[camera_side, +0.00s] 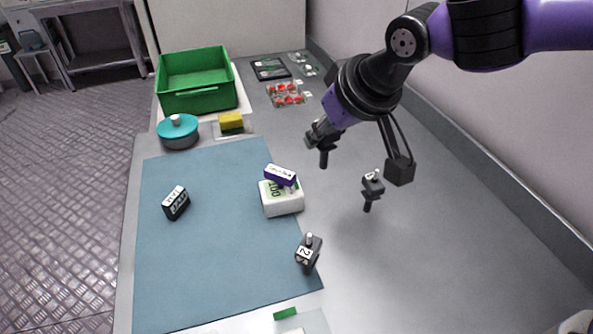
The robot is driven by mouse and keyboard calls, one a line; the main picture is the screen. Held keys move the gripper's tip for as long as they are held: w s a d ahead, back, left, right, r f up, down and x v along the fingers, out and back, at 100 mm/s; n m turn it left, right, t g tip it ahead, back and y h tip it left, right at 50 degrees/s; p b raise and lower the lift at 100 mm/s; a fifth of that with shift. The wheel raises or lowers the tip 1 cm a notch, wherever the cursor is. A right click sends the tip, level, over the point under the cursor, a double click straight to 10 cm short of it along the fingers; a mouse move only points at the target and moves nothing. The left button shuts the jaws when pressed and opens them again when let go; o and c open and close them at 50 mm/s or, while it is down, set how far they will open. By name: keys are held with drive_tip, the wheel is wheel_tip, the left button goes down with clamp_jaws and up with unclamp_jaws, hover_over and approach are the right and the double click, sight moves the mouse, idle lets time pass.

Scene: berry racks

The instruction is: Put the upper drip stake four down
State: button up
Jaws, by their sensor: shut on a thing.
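My gripper (321,132) points down and left over the grey bench, to the right of the blue mat. It is shut on a dark drip stake (323,158), whose peg points down. Any number on this stake is hidden from this side. A second dark drip stake (372,187) with a small white label is to the right and nearer, its peg down; its number is too small to read surely. A third dark stake (308,253), marked 2, is at the mat's right edge, apart from my gripper.
A white device (284,204) with a purple labelled block (280,174) on it stands on the blue mat (220,250). A black labelled block (176,204) is left. A green crate (188,101), teal pot (178,136), yellow sponge (231,121) and berry punnets (286,95) are behind.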

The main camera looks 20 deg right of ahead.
drive_tip(key=shift+w+d+f+m+h, duration=0.25)
drive_tip(key=shift+w+d+f+m, duration=0.15)
drive_tip(key=shift+w+d+f, duration=1.35)
drive_tip(key=shift+w+d+f+m+h, duration=0.2)
drive_tip(key=shift+w+d+f+m, duration=0.2)
drive_tip(key=shift+w+d+f, duration=1.6)
drive_tip(key=shift+w+d+f+m+h, duration=0.35)
drive_tip(key=shift+w+d+f, duration=0.75)
drive_tip(key=shift+d+f, duration=0.85)
drive_tip(key=shift+d+r, duration=0.35)
drive_tip(key=o, duration=0.8)
drive_tip(key=shift+f, duration=0.1)
